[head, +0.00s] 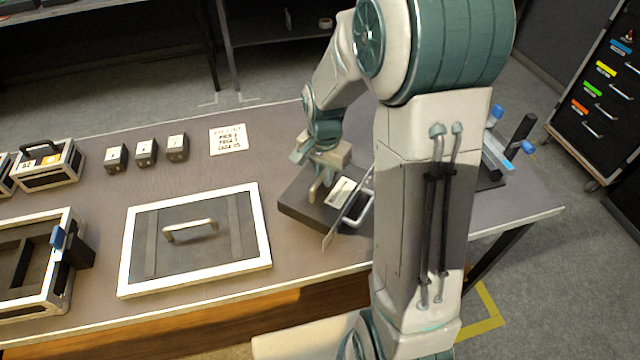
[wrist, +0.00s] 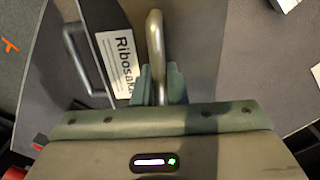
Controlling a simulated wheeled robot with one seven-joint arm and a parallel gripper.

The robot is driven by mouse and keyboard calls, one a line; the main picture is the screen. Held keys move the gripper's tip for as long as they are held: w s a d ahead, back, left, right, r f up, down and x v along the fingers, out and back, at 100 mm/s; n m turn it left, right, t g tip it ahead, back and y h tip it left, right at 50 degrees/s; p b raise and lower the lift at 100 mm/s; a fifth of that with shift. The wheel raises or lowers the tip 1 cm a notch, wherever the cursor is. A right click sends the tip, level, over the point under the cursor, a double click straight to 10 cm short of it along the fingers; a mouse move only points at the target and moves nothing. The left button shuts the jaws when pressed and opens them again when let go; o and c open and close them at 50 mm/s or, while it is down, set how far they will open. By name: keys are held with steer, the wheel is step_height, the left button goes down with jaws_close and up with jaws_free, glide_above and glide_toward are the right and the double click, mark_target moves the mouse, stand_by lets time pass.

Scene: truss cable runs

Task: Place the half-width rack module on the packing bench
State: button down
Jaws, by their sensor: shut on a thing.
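The half-width rack module (head: 298,200) is a dark flat box with a white label and metal handles, at the middle of the packing bench (head: 185,187). It also shows in the wrist view (wrist: 190,70), with a label reading "Ribosa…" partly covered. My gripper (head: 322,180) is above the module and shut on its bar handle; in the wrist view the fingers (wrist: 160,85) close around the metal bar. The module looks to be at the bench surface, but I cannot tell whether it touches. My arm hides its right side.
A white-framed lid (head: 195,268) with a handle lies left of the module. A blue-handled fixture (head: 496,150) stands right. A drawer cabinet (head: 600,100) is beyond.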

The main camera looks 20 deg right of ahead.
mark_target(333, 189)
steer(key=shift+f, duration=2.05)
steer(key=shift+f, duration=0.15)
steer(key=c, duration=1.5)
jaws_free()
steer(key=shift+o, duration=0.2)
